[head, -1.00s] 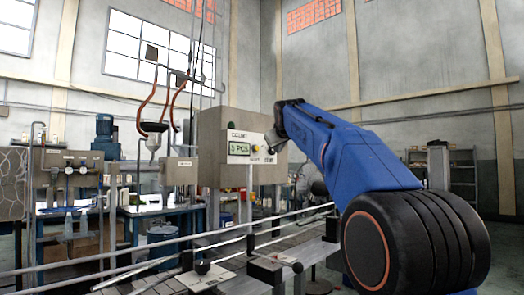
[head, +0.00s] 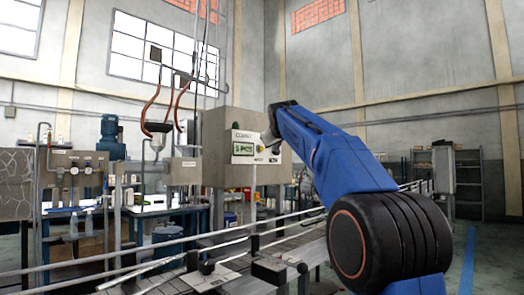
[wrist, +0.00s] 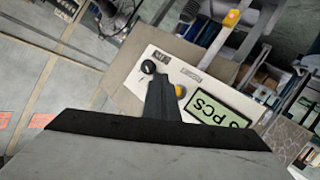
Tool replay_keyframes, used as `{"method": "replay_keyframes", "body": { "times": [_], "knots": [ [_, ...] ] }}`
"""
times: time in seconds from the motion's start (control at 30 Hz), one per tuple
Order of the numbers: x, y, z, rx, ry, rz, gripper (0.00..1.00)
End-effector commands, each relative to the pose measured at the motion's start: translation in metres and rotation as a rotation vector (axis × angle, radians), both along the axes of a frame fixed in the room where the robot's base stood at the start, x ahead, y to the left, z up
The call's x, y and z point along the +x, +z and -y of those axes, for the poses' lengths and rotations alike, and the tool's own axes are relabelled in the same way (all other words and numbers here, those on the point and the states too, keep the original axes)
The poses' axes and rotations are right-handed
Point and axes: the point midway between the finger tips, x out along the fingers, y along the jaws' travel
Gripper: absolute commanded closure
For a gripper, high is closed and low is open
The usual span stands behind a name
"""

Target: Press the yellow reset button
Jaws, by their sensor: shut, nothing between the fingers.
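The yellow reset button (wrist: 180,91) shows in the wrist view on a white panel (wrist: 195,72), partly hidden behind my gripper. A green display (wrist: 219,112) reading "5 PCS" is beside it, and a black knob (wrist: 148,67) is on its other side. My gripper (wrist: 160,79) is shut and empty, its tip overlapping the panel between knob and button. I cannot tell whether it touches the panel. In the head view, my gripper (head: 268,138) is at the right edge of the white panel on the grey box, near the display (head: 243,149).
The grey control box (head: 214,130) stands behind metal rails (head: 150,255) of a conveyor line. A blue motor (head: 109,130) and workbenches are at the left. Shelves (head: 468,180) stand at the right. Open floor lies at the right.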

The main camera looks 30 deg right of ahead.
Motion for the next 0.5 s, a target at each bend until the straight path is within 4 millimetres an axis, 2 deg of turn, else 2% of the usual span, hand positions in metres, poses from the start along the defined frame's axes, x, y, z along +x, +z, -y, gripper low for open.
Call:
{"method": "replay_keyframes", "body": {
  "times": [0.2,0.5],
  "knots": [
    [0.024,-0.001,-0.009,0.000,0.001,-0.002,1.00],
    [0.039,0.000,-0.014,0.000,-0.001,0.000,1.00]
  ]
}}
